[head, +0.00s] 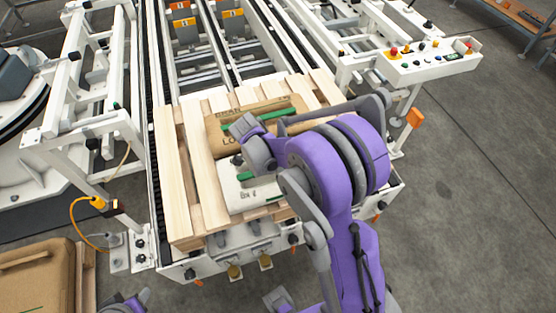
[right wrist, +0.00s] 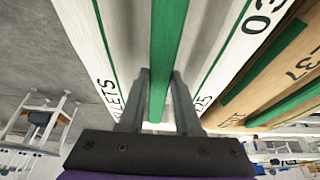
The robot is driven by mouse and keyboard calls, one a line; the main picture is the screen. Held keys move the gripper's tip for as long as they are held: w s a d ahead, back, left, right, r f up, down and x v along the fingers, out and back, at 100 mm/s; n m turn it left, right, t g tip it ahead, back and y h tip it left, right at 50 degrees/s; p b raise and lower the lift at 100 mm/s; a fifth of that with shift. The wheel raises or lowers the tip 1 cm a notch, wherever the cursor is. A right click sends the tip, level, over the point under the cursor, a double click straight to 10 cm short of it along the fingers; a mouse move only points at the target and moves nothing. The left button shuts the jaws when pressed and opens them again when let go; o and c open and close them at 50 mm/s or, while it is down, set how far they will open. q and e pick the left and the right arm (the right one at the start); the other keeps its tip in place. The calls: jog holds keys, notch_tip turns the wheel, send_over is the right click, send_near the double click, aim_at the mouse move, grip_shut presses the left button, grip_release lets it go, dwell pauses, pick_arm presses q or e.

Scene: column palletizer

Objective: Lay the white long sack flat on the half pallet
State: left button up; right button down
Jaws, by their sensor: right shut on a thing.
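The half pallet (head: 206,178) is light wood and lies on the conveyor end. A white sack (head: 240,197) with black print and green stripes is over its front part, in front of a brown sack (head: 219,135). My right gripper is partly hidden by its own arm in the head view. In the right wrist view my right gripper (right wrist: 160,85) is shut on the green strip of the white sack (right wrist: 122,35). The sack's right part is hidden under my arm. I cannot tell whether it touches the pallet. My left gripper's fingers do not show.
The brown sack also shows in the right wrist view (right wrist: 275,75). A control panel (head: 432,60) stands at the back right. White conveyor frames (head: 92,120) flank the left side. A brown sack stack (head: 38,280) sits at the lower left.

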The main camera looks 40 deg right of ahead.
jog(key=c, duration=0.6)
grip_release()
jog(key=shift+r, duration=0.1)
jog(key=v, duration=1.1)
jog(key=s+a+n+t+y, duration=0.2)
jog(key=s+a+n, duration=0.3)
jog(key=n, duration=0.5)
jog(key=s+a+r+n+t+y, duration=0.1)
jog(key=s+a+n+t, duration=0.3)
jog(key=s+n, duration=0.6)
jog(key=shift+s+a+r+n+t+y+p, duration=0.25)
jog(key=shift+a+n+t+y+p, duration=0.3)
jog(key=shift+a+n, duration=0.3)
